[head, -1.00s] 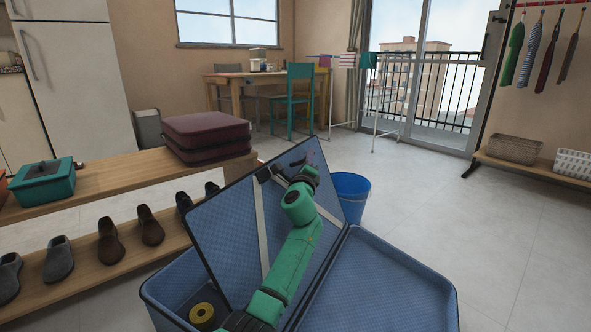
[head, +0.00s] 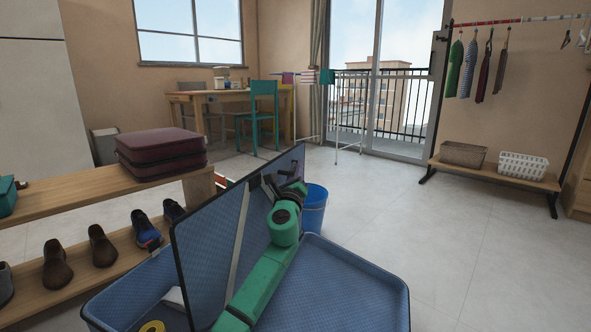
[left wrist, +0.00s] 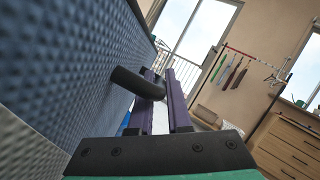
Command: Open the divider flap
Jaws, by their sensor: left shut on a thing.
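An open blue suitcase (head: 122,279) lies low in front of me in the head view. Its lid half (head: 345,285) lies open on the right. The blue divider flap (head: 208,235), dark-edged with a pale strap, stands steeply tilted up between the halves. My left gripper (head: 270,187) is at the flap's upper part, its green arm in front of the panel. In the left wrist view, its purple fingers (left wrist: 160,100) are shut on a black cylindrical handle (left wrist: 137,83) beside the blue panel. The grip is partly hidden in the head view. My right gripper is not in view.
A yellow roll (head: 152,326) and a white item (head: 174,297) lie in the left half. A shoe bench (head: 85,188) with a maroon case (head: 160,152) stands close on the left. A blue bucket (head: 314,210) stands behind the suitcase. Floor to the right is clear.

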